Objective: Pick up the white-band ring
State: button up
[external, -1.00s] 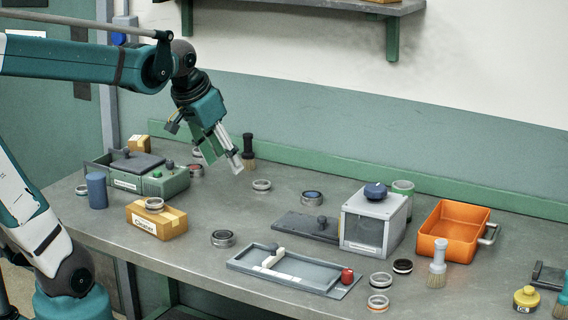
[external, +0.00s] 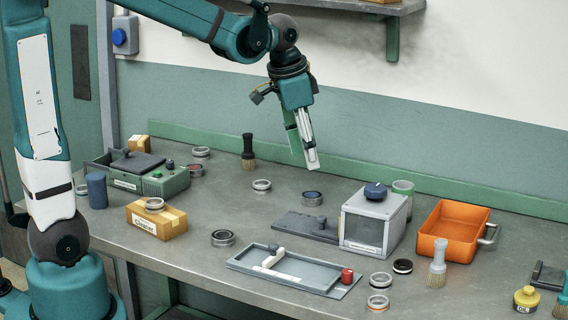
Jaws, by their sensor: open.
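Several small metal rings lie on the grey bench, and at this size I cannot tell for sure which one has the white band. Pale ones are a ring at mid-bench (external: 262,186), a ring near the front edge (external: 381,280) and a ring at the back left (external: 201,153). My gripper (external: 311,164) is open and empty.
A cardboard box (external: 157,222) carries another ring. A shallow grey tray (external: 290,273), a grey box with a blue knob (external: 372,222), an orange bin (external: 453,232) and upright brushes (external: 248,152) stand around. Dark-, black- and orange-marked rings lie apart. Bare bench lies left of centre.

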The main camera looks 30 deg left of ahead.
jog(key=d+f+m+g+p, duration=0.1)
jog(key=d+f+m+p, duration=0.15)
jog(key=d, duration=0.65)
jog(key=d+f+m+g+y+p, duration=0.1)
jog(key=d+f+m+p, duration=0.2)
jog(key=d, duration=0.5)
jog(key=d+f+m+g+p, duration=0.15)
jog(key=d+p, duration=0.25)
jog(key=d, duration=0.5)
notch_tip(320, 180, down, 7)
jog(key=shift+s+t, duration=0.35)
jog(key=shift+d, duration=0.1)
jog(key=shift+f, duration=1.25)
jog(key=shift+f, duration=0.1)
jog(key=shift+w+f, duration=0.1)
jog(key=shift+f, duration=2.4)
